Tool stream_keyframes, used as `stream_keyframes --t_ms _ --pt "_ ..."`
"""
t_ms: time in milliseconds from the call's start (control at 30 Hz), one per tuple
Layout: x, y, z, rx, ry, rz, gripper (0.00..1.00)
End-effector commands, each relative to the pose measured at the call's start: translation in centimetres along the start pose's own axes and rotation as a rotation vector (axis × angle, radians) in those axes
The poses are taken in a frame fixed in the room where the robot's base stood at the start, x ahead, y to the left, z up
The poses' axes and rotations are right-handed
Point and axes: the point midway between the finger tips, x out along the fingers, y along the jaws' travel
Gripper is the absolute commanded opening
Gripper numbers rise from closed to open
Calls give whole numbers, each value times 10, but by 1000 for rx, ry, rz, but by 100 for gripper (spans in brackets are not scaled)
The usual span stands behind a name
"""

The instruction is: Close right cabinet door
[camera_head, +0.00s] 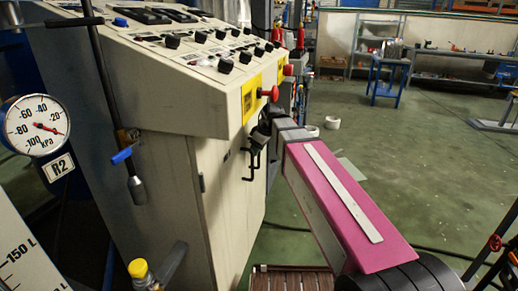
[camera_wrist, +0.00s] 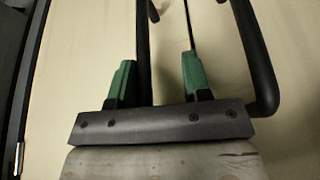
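The beige cabinet (camera_head: 165,190) stands under a sloped control panel, its door front facing right. In the wrist view, a narrow dark seam (camera_wrist: 187,22) runs between two beige door panels. A black bar handle (camera_wrist: 143,45) is left of the seam and another (camera_wrist: 259,60) is right of it. My gripper (camera_wrist: 158,78) has two green fingers spread apart. The left handle's bar appears between them, close to the left finger; contact cannot be told. In the head view a dark handle (camera_head: 253,150) shows beside my arm's end, and the fingers are hard to make out.
The control panel (camera_head: 190,65) with knobs and red buttons overhangs the doors. A pressure gauge (camera_head: 36,125) and a yellow-capped item (camera_head: 138,269) are at left. Open green floor (camera_head: 430,170) lies to the right, with a blue stand (camera_head: 387,78) farther back.

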Motion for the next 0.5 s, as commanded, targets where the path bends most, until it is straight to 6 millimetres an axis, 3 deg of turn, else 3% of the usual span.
stream_keyframes --t_ms 500 --pt "-2 4 0 4 1 5 40"
